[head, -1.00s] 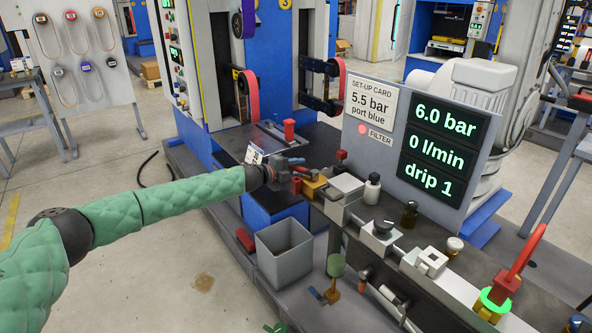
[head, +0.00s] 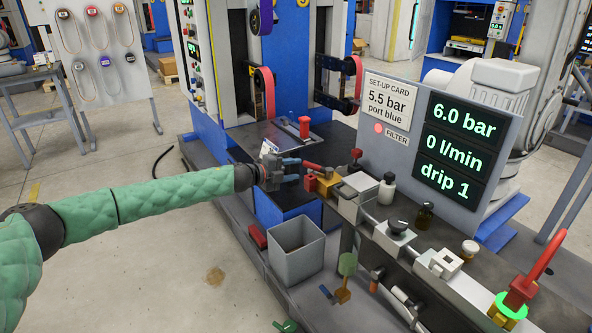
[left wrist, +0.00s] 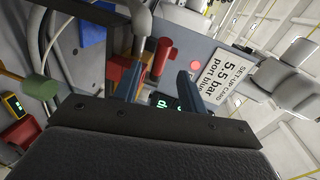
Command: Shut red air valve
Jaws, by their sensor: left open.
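A red lever handle (head: 318,167) lies along the top of a brass valve body (head: 326,186) at the left end of the air line. My left gripper (head: 291,170) is open and empty, its blue fingertips just left of the lever's end. In the left wrist view the red lever (left wrist: 162,56) shows beyond and between my open fingertips (left wrist: 160,76); I cannot tell whether they touch it. A second red lever (head: 541,266) slants upward from a valve with a glowing green ring (head: 509,306) at lower right. My right gripper is not in view.
The display panel (head: 413,150) reads 6.0 bar, 0 l/min, drip 1; its card (head: 389,101) says 5.5 bar, port blue. A dark bottle (head: 424,216) and a white-bodied bottle (head: 387,190) stand by the line. A grey bin (head: 297,262) stands below my gripper.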

